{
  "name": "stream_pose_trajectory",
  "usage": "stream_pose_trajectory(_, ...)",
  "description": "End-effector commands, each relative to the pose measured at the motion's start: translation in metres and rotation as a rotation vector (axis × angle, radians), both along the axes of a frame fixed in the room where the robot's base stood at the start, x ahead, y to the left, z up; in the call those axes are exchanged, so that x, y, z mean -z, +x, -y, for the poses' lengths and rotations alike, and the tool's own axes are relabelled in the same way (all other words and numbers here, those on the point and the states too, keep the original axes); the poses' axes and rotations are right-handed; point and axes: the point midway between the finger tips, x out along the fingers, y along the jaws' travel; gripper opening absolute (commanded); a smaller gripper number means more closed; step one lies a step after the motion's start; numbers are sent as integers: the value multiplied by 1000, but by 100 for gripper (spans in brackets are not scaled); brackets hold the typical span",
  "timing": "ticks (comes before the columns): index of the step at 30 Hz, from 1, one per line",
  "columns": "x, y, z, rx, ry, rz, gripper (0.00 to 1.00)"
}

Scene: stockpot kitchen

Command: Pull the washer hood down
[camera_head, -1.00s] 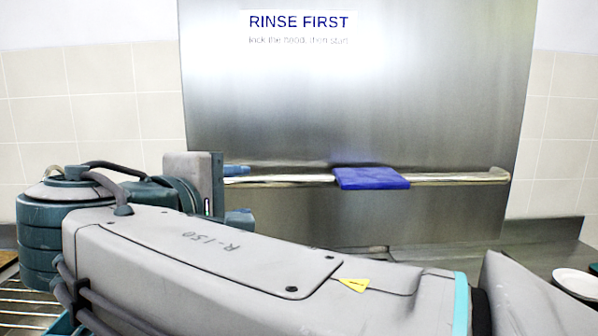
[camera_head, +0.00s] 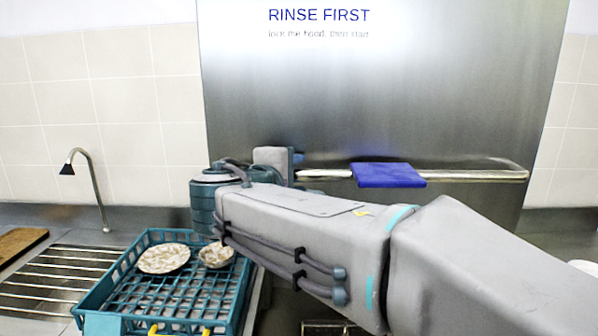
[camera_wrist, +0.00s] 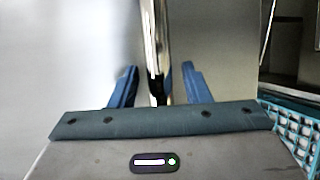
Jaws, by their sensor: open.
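The washer hood (camera_head: 450,110) is a tall brushed-steel panel with the words RINSE FIRST near its top. A shiny horizontal bar handle (camera_head: 470,176) runs across it, with a blue pad (camera_head: 388,175) around its middle. My gripper (camera_head: 299,172) is at the left part of the bar, left of the blue pad. In the wrist view my gripper (camera_wrist: 159,86) is open, with one blue finger on each side of the bar (camera_wrist: 155,45). Both fingers look apart from the bar. In the head view my arm hides the lower finger and the bar's left end.
A teal dish rack (camera_head: 92,296) holding two speckled dishes (camera_head: 164,258) stands at lower left. A tap (camera_head: 97,190), a wire drainer (camera_head: 50,280) and a wooden board (camera_head: 20,241) are further left. A white dish (camera_head: 584,266) shows at the right edge.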

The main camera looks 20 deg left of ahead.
Motion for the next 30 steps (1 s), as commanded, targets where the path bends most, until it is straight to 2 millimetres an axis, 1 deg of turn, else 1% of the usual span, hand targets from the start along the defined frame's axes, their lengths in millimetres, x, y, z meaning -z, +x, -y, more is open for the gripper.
stream_pose_trajectory(6,0,0,0,1,0,0,43)
stream_pose_trajectory(8,0,0,0,1,-1,0,26)
stream_pose_trajectory(9,0,0,0,1,0,0,15)
stream_pose_trajectory(11,0,0,0,1,-1,0,0)
stream_pose_trajectory(17,2,0,0,1,-1,0,0)
stream_pose_trajectory(20,8,0,0,1,-1,-1,0)
stream_pose_trajectory(23,18,0,0,1,-1,-2,0)
stream_pose_trajectory(26,33,0,1,2,-2,-3,0)
stream_pose_trajectory(30,59,0,0,2,-2,-3,0)
